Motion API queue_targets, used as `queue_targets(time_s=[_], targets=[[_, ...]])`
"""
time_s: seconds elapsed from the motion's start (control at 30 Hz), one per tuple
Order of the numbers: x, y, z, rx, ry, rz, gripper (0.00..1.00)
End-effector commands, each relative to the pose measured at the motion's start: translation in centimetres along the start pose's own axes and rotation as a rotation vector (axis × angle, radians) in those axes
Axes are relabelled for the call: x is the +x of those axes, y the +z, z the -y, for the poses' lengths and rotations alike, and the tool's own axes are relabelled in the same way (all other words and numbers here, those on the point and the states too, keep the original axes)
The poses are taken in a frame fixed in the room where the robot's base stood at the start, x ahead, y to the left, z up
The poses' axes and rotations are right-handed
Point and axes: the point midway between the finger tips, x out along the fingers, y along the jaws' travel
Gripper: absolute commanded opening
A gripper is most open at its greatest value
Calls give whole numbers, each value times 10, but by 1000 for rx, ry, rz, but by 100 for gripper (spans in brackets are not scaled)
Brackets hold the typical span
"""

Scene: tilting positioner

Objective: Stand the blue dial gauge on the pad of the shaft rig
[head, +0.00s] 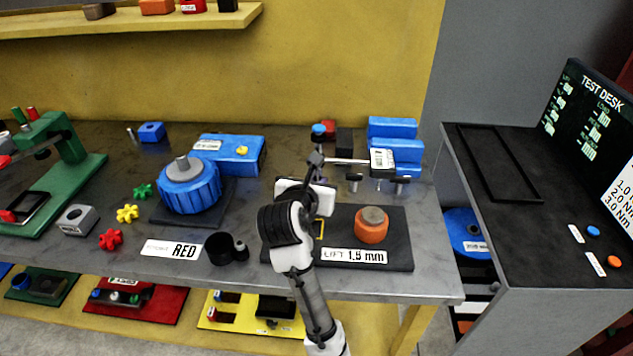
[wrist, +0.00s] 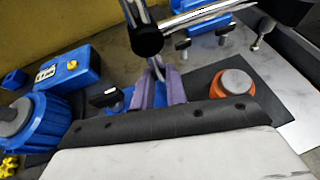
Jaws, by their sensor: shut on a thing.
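The blue dial gauge has a blue cap (head: 319,130) on its post and a thin arm reaching right to a dark dial with a white face (head: 382,159). In the wrist view its black clamp (wrist: 146,40) and silver arm cross above my fingers. My gripper (wrist: 160,88) is shut on its post; in the head view my wrist hides most of the grip. I cannot tell whether its base is clear of the table. The shaft rig is a black plate (head: 396,225) with an orange collar (head: 371,232). A yellow-marked pad (head: 320,229) shows partly behind my arm.
Blue blocks (head: 393,128) and black-knobbed parts (head: 353,181) stand behind the rig. A blue knurled drum (head: 188,188) and a blue box (head: 240,152) stand left. A dark cup (head: 220,248) sits left of the rig. The test desk (head: 540,230) is at right.

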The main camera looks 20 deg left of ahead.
Motion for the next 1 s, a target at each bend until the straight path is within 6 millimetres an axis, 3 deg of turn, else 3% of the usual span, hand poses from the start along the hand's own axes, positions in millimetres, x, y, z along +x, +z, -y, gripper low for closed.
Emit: queue_targets(time_s=[0.6,1.0], targets=[[14,-35,0,0,0,7,0],[15,-37,1,0,0,7,0]])
